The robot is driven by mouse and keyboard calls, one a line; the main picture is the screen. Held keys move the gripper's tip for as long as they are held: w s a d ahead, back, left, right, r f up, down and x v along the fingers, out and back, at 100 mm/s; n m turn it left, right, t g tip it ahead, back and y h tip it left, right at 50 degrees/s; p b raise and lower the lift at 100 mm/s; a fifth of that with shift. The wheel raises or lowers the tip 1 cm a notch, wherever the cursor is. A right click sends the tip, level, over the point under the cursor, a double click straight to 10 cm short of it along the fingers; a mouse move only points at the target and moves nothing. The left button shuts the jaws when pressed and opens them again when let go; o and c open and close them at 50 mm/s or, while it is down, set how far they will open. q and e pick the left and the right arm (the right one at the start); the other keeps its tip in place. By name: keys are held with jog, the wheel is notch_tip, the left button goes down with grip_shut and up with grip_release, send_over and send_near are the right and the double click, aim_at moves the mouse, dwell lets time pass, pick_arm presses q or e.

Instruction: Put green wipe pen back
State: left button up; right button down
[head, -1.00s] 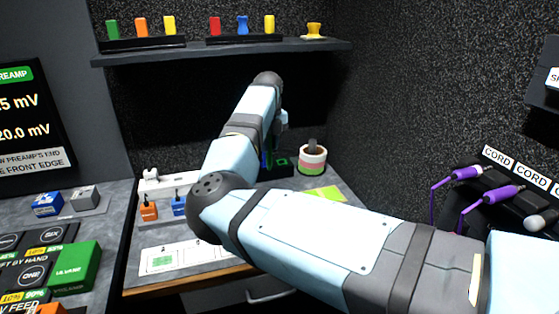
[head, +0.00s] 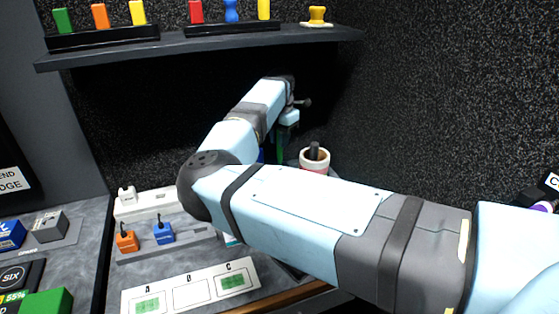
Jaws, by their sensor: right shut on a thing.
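My right arm reaches in from the right, and its gripper (head: 287,122) points down at the back of the counter, left of the pen cup. It is shut on a slim green item below it, which looks like the green wipe pen (head: 281,143). The arm hides the pen's lower end, so I cannot tell whether it touches anything. A white banded cup (head: 314,158) with a dark item standing in it is just to the right, partly behind my arm. My left gripper is not in view.
A shelf (head: 200,44) with several coloured blocks hangs above the gripper. An orange block (head: 126,241) and a blue block (head: 163,233) stand in a grey rack at left. A lettered white card (head: 192,289) lies in front. My arm covers the counter's right part.

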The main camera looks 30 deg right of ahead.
aim_at(280, 161)
jog(key=shift+f+b, duration=0.45)
jog(key=shift+f, duration=2.75)
jog(key=c, duration=1)
grip_release()
jog(key=shift+c, duration=0.2)
notch_tip(280, 161, up, 12)
jog(key=shift+r+p, duration=0.25)
jog(key=shift+p, duration=0.65)
